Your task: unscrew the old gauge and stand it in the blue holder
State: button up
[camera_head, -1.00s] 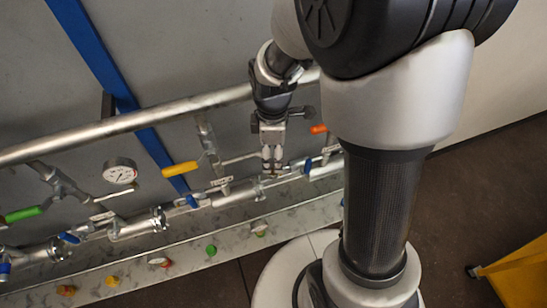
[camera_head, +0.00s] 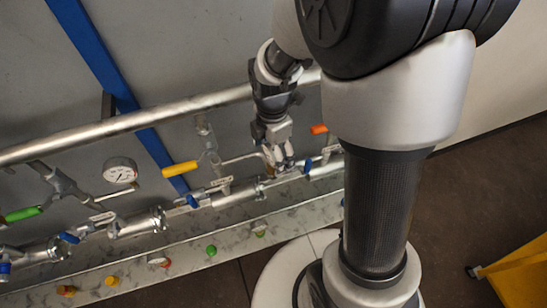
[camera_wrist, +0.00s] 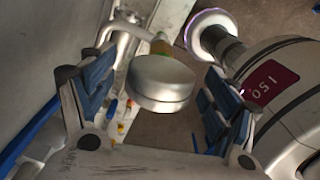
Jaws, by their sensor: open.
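My gripper (camera_head: 278,158) is over the right part of the pipework in the head view, pointing down. In the wrist view its blue-padded fingers (camera_wrist: 155,105) are spread apart. A round silver body (camera_wrist: 162,80), which looks like a gauge seen from its back or side, is between them, with space on both sides. A greenish-yellow piece shows behind it, near a metal pipe. A white-dial gauge (camera_head: 120,171) stands on the pipework at the left of the head view. I cannot make out the blue holder.
A thick rail (camera_head: 150,120) runs above the pipework, and a blue beam (camera_head: 105,70) crosses behind it. Yellow (camera_head: 180,168), green (camera_head: 22,214) and orange (camera_head: 319,129) valve handles stick out. Small coloured caps lie along the grey ledge (camera_head: 190,250).

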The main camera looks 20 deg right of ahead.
jog(key=shift+r, duration=0.1)
notch_tip(320, 180, up, 12)
jog(key=shift+f, duration=0.1)
dwell(0.4)
jog(key=shift+c, duration=0.2)
